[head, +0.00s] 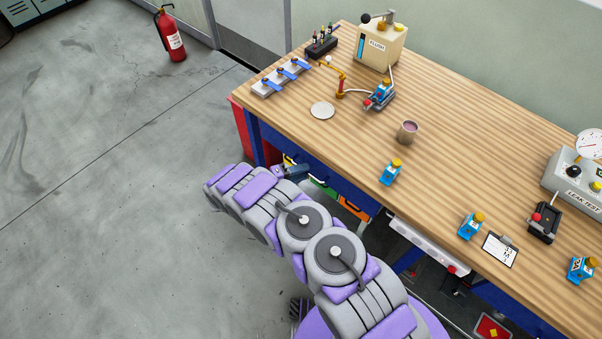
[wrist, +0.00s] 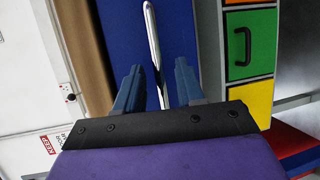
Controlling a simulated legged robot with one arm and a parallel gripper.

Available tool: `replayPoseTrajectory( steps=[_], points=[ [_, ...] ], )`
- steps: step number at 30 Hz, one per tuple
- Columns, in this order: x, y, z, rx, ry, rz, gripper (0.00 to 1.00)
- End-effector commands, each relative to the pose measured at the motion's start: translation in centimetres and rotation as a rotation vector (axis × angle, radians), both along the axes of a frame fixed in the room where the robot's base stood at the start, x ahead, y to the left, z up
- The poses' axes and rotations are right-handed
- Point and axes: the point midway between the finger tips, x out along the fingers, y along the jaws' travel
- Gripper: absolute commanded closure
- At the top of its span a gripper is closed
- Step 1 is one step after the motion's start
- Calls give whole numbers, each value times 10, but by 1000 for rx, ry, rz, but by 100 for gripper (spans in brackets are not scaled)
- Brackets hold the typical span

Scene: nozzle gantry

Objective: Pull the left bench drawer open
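The left bench drawer has a blue front, which fills the upper middle of the wrist view (wrist: 178,25) and shows under the tabletop in the head view (head: 345,188). Its silver bar handle (wrist: 152,35) runs upright in the wrist view. My gripper (wrist: 158,78) is open, with one dark blue finger on each side of the handle and a visible gap to it. In the head view my gripper (head: 290,170) is at the bench's front edge, partly hidden by my arm. I see no gap showing the drawer pulled out.
A unit with green (wrist: 250,45), orange and yellow fronts is beside the drawer in the wrist view. The wooden benchtop (head: 350,140) overhangs close to my gripper and carries bottles, a cup (head: 407,131) and fixtures.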

Motion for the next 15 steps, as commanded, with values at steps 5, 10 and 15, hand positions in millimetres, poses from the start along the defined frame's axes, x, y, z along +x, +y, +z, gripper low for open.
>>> replayPoseTrajectory(
  steps=[5, 10, 15],
  points=[
    [3, -4, -1, 1, 0, 2, 62],
    [3, -5, -1, 1, 0, 2, 62],
    [3, -5, -1, 1, 0, 1, 74]
  ],
)
